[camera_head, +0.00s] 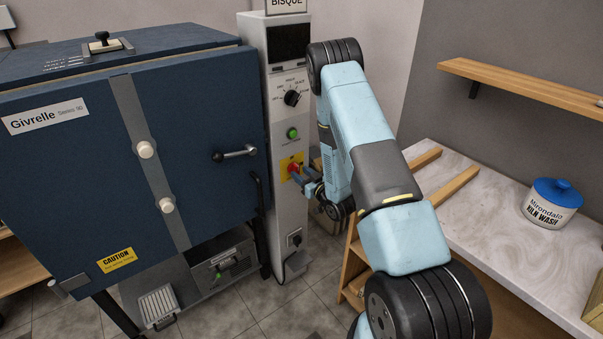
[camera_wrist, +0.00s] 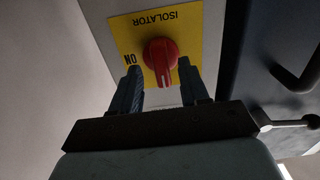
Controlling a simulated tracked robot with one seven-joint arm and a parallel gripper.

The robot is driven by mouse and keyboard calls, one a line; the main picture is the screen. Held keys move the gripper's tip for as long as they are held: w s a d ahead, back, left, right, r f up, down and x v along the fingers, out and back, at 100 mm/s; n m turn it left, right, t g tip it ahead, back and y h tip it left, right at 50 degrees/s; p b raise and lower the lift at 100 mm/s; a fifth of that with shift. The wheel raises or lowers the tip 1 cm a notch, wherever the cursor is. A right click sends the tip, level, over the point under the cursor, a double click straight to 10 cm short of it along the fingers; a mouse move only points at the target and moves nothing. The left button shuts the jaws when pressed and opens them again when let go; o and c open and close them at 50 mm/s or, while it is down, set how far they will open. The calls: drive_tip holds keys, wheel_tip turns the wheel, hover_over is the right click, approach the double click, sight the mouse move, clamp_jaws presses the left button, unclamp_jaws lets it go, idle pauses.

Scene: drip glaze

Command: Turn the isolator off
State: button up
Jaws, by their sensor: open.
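The isolator is a red rotary knob (camera_wrist: 160,62) on a yellow plate (camera_wrist: 190,30) lettered ISOLATOR and ON, upside down in the wrist view. In the head view the yellow plate (camera_head: 291,163) sits on the grey control column, with the red knob partly hidden by my gripper. My gripper (camera_wrist: 158,72) is open, with one dark finger on each side of the knob in the wrist view. It also shows in the head view (camera_head: 297,174), close to the plate. I cannot tell whether the fingers touch the knob. The OFF lettering is not visible.
The grey column (camera_head: 286,225) also carries a black selector knob (camera_head: 292,98) and a green button (camera_head: 293,133). The blue kiln (camera_head: 80,180) stands just left, its door handle (camera_head: 235,154) projecting. A marble-topped bench (camera_head: 500,220) with a lidded pot (camera_head: 549,206) is right.

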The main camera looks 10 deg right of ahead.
drive_tip(key=v, duration=1.1)
drive_tip(key=shift+s+d, duration=0.2)
drive_tip(key=shift+s, duration=0.15)
drive_tip(key=shift+f, duration=0.1)
